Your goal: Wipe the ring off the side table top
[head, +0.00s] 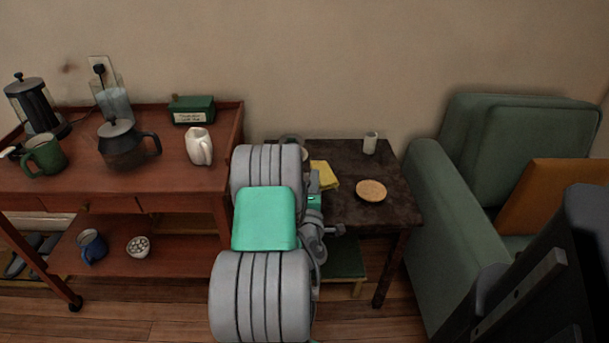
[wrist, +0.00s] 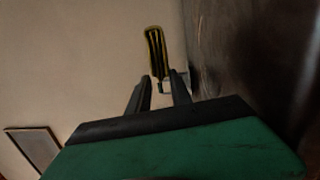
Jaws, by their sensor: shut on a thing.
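The side table (head: 392,212) is a small dark wooden table between the trolley and the armchair. My arm covers its left part. A yellow cloth (head: 325,175) is at the table's left side, by the end of my arm. In the wrist view my gripper (wrist: 163,82) is shut on the cloth, whose dark, yellow-edged shape (wrist: 156,52) extends beyond the fingertips. I cannot tell whether the cloth touches the table top. I cannot make out a ring on the visible part of the dark top.
A round cork coaster (head: 371,190) and a small white cup (head: 370,143) are on the side table. A green armchair (head: 440,200) stands close on the right. A red-brown trolley (head: 75,180) with a coffee pot (head: 124,148) and white jug (head: 199,147) stands left.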

